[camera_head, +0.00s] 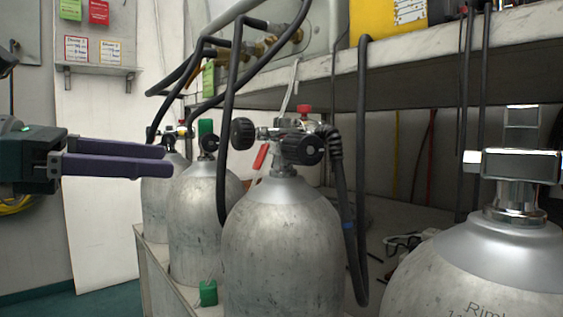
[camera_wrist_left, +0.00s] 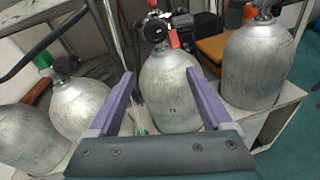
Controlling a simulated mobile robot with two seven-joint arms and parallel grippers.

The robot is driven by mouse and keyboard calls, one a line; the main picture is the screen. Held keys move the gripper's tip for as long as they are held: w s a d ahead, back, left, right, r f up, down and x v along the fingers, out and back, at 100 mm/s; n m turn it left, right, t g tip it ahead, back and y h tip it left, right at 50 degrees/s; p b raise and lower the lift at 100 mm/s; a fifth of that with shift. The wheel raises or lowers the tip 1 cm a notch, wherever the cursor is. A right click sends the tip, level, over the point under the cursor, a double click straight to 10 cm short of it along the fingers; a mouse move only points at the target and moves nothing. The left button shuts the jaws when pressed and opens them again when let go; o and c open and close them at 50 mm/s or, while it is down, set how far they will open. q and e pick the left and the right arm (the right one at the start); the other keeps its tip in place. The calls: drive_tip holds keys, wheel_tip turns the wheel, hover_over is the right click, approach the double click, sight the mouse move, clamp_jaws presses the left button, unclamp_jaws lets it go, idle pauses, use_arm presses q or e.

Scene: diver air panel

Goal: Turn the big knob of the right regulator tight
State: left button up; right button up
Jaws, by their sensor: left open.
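The right regulator (camera_head: 285,133) sits on the valve of the front middle silver cylinder (camera_head: 282,235). One round black knob (camera_head: 242,133) sticks out on its left, and another black knob (camera_head: 307,149) faces me; I cannot tell surely which is the big knob. In the left wrist view the regulator's black knobs (camera_wrist_left: 156,30) show at the top, above the cylinder (camera_wrist_left: 170,90). My left gripper (camera_head: 164,159), with purple fingers, is open and empty, to the left of the regulator and apart from it. My right gripper is not in view.
Another regulator with a black knob (camera_head: 208,143) is on the cylinders behind. Black hoses (camera_head: 228,110) hang close left of the regulator, others (camera_head: 345,210) at its right. A cylinder with a chrome valve (camera_head: 515,163) stands at right. A shelf edge (camera_head: 450,60) overhangs behind.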

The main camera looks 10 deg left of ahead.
sight(233, 136)
use_arm(q)
drive_tip(key=shift+n+h, duration=0.7)
drive_tip(key=shift+h, duration=0.2)
drive_tip(key=w+d+b, duration=0.1)
drive_tip(key=w+d, duration=0.1)
drive_tip(key=w+d+r+b, duration=0.1)
drive_tip(key=d+b, duration=0.1)
drive_tip(key=w+d+r+b, duration=0.1)
drive_tip(key=w+d, duration=0.1)
drive_tip(key=shift+w+d+b, duration=0.15)
drive_tip(key=shift+w+b, duration=0.15)
drive_tip(key=shift+w+d+r, duration=0.15)
drive_tip(key=shift+w+d, duration=0.2)
drive_tip(key=shift+d, duration=0.05)
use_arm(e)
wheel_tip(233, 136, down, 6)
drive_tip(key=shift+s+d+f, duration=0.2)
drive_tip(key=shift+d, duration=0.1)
use_arm(q)
clamp_jaws()
